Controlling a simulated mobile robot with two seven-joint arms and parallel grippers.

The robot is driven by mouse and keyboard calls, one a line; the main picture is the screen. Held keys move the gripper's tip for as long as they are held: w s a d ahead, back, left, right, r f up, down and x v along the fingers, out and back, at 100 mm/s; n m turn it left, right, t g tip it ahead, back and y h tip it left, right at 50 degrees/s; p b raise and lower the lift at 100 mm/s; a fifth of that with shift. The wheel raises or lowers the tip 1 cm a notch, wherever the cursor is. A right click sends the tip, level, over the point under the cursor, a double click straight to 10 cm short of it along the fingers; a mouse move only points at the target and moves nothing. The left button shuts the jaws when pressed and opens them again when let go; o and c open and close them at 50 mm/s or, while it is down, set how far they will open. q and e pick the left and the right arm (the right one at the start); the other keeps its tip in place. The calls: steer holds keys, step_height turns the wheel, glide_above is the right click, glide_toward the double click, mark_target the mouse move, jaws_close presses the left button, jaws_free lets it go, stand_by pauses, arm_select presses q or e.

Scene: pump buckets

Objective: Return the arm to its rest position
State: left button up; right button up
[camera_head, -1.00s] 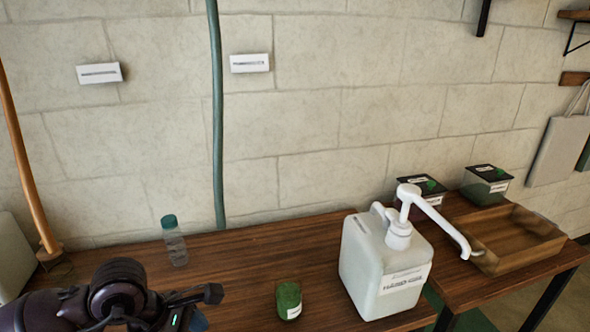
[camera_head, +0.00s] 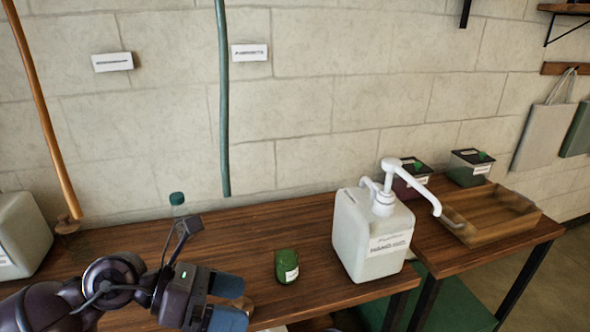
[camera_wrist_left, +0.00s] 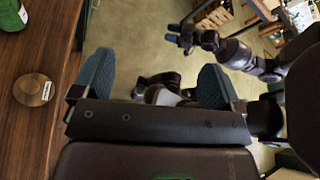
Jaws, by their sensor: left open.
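My left gripper (camera_head: 236,302) is at the front edge of the wooden table in the head view, fingers pointing right. It is open and empty. In the left wrist view its two blue fingers (camera_wrist_left: 158,80) stand wide apart with floor and parts of my own body beyond them. My right arm shows at the top of the left wrist view, with its gripper (camera_wrist_left: 188,36) small and away from the table; I cannot tell its jaw state.
A wooden tray (camera_head: 490,236) is at right.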

arm_select(q)
steer(key=w+a+r+n+t+h, duration=0.2)
steer(key=w+r+n+t+h, duration=0.45)
steer(key=n, duration=0.65)
steer(key=w+a+f+n+t+y, duration=0.1)
steer(key=a+f+n+t+y, duration=0.4)
steer(key=n, duration=0.5)
steer(key=w+a+f+n+t+y, duration=0.1)
steer(key=a+f+n+t+y, duration=0.3)
steer(key=f+n+t+y, duration=0.5)
steer(key=s+a+f+n+g+y, duration=0.45)
steer(key=s+f+n+g, duration=0.25)
steer(key=f+n, duration=0.35)
steer(key=s+a+f+n+g+y, duration=0.1)
steer(key=s+f+n+g, duration=0.1)
steer(key=s+f, duration=0.3)
steer(key=s+a+f+n+g, duration=0.1)
steer(key=s+f+n, duration=0.1)
steer(key=s+f, duration=0.3)
steer(key=s, duration=0.4)
steer(key=shift+s+g+y, duration=0.3)
steer(key=shift+g+y, duration=0.05)
steer(key=shift+y, duration=0.05)
